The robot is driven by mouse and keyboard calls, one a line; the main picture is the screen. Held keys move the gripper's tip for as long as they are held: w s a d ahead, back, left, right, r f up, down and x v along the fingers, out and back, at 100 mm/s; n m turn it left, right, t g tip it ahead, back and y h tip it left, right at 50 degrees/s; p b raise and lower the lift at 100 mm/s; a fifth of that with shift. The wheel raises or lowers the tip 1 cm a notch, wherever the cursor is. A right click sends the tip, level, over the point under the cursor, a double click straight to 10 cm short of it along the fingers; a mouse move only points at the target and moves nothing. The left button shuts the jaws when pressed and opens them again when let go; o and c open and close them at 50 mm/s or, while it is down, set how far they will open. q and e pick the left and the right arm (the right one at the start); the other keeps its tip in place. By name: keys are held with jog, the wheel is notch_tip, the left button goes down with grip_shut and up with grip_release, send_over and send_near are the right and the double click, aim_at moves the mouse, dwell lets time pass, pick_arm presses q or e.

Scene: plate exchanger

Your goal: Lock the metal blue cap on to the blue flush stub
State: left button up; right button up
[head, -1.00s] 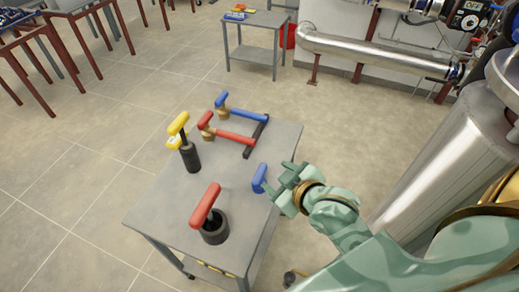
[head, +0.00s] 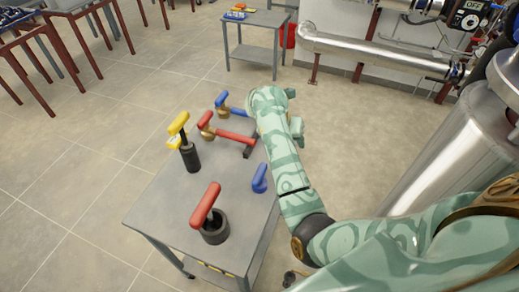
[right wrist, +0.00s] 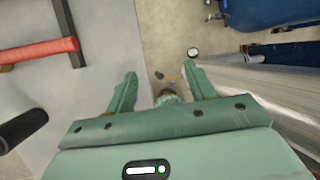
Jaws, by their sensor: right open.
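A small blue piece with a rounded, bent shape (head: 259,180) lies near the right edge of the grey table; I cannot tell whether it is the metal blue cap. I cannot make out a blue flush stub for certain. My right gripper (head: 294,111) is beyond this piece, at the far right side of the table, and the arm passes to the right of the piece. In the right wrist view, the gripper (right wrist: 161,75) is open, with nothing held between the fingers. My left gripper is not in view.
The grey table (head: 150,205) holds a red-handled tool (head: 205,204), a yellow-handled tool (head: 178,123), a red-handled valve piece (head: 235,137) and a blue-handled one (head: 222,99). A steel tank (head: 455,125) stands right. Tiled floor is open at left.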

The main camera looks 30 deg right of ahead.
aim_at(260, 172)
jog(key=a+y, duration=0.1)
jog(key=a, duration=0.2)
jog(key=a+y, duration=0.2)
jog(key=w+a+m+y, duration=0.1)
jog(key=a+y, duration=0.1)
jog(key=a, duration=0.1)
jog(key=shift+a+f+g, duration=0.25)
jog(key=shift+a+g, duration=0.1)
jog(key=shift+g, duration=0.05)
notch_tip(260, 172, down, 10)
jog(key=b, duration=0.8)
jog(key=shift+b, duration=0.35)
jog(key=shift+r, duration=0.1)
jog(key=shift+s, duration=0.1)
grip_shut()
jog(key=shift+d+r, duration=0.1)
jog(key=shift+r, duration=0.1)
